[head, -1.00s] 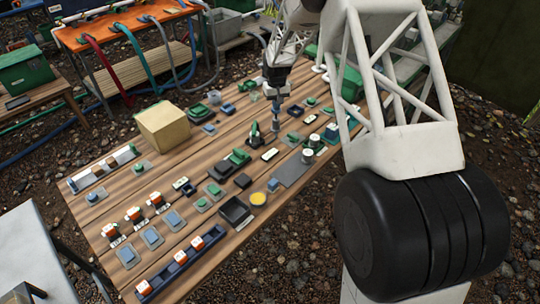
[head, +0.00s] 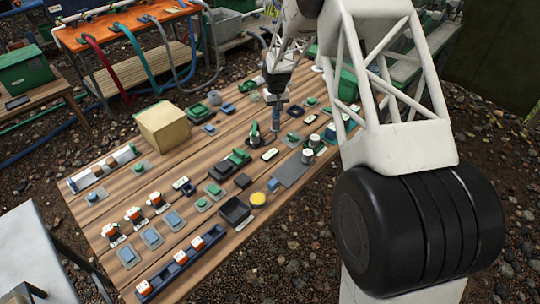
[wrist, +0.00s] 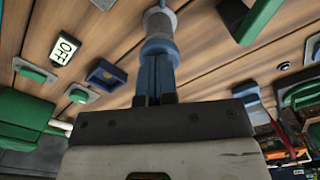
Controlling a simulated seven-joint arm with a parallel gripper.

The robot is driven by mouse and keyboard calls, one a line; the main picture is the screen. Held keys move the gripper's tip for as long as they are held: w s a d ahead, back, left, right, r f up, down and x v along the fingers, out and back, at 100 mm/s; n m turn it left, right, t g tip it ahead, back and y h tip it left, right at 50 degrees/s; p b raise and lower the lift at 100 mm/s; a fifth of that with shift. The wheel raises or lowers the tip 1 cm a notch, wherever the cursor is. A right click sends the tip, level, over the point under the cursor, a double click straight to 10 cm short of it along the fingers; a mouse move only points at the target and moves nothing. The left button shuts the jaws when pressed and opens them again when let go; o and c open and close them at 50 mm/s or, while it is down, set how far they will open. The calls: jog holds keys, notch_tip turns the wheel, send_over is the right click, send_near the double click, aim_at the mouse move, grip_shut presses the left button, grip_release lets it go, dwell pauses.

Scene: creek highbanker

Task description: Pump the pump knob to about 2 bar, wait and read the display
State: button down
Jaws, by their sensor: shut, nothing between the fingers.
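My gripper (head: 277,97) is shut, with its fingers pointing down over the table. In the wrist view the gripper (wrist: 155,98) is in line with a blue collar on a grey upright post (wrist: 158,22), which looks like the pump with its knob. The fingertips are at or just above the blue part; whether they touch it I cannot tell.
The wooden table (head: 120,185) carries many small switches and blocks. A blue square frame (wrist: 107,75) and a green button (wrist: 35,70) sit close to the gripper. A tan block (head: 163,127) and a green-and-black part (head: 255,133) stand nearby.

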jog(key=shift+r, duration=2.4)
jog(key=shift+f, duration=0.2)
jog(key=shift+f, duration=1.85)
jog(key=shift+r, duration=0.15)
jog(key=shift+r, duration=2)
